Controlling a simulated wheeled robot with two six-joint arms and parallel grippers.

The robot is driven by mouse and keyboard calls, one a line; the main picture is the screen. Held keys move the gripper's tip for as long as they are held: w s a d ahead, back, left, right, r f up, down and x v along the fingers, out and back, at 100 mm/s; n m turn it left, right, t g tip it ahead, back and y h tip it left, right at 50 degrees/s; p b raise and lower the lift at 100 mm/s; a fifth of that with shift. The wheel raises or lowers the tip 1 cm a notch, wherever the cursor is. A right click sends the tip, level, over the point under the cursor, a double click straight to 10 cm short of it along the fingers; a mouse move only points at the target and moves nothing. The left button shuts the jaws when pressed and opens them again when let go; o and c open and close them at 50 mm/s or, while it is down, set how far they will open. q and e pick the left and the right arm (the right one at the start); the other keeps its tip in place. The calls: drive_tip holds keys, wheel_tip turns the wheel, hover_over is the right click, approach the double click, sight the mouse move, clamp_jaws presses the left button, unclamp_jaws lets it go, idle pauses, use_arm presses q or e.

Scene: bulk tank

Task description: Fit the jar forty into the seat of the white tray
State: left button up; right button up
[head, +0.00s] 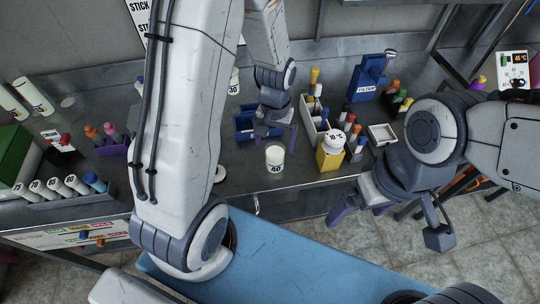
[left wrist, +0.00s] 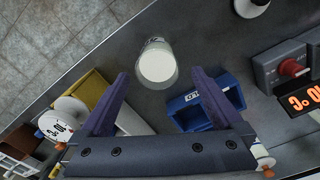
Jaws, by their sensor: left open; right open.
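A white jar marked 40 (head: 275,158) stands upright on the steel counter near its front edge. In the left wrist view the jar (left wrist: 157,64) shows its pale round top, ahead of the fingers. My left gripper (head: 275,138) is open and empty, above and behind the jar in the head view; I see no contact. A small, shallow white tray (head: 382,134) lies on the counter to the right, and it looks empty. My right gripper (head: 389,224) is open and empty, in front of the counter's edge.
A blue bin (head: 243,124) is left of the jar. A yellow container (head: 329,160) with a white-topped jar stands between the jar and the tray, before a white vial rack (head: 309,128). A blue holder (head: 367,84) stands behind. Several numbered tubes (head: 55,188) lie at left.

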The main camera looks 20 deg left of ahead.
use_arm(q)
wheel_tip(320, 180, down, 2)
drive_tip(key=shift+a+f, duration=0.1)
drive_tip(key=f, duration=0.1)
drive_tip(key=f+p, duration=0.1)
drive_tip(key=f, duration=0.2)
drive_tip(key=shift+s+d+f, duration=0.1)
drive_tip(key=shift+s+d, duration=0.05)
drive_tip(key=shift+d, duration=0.1)
drive_tip(key=shift+f, duration=0.6)
clamp_jaws()
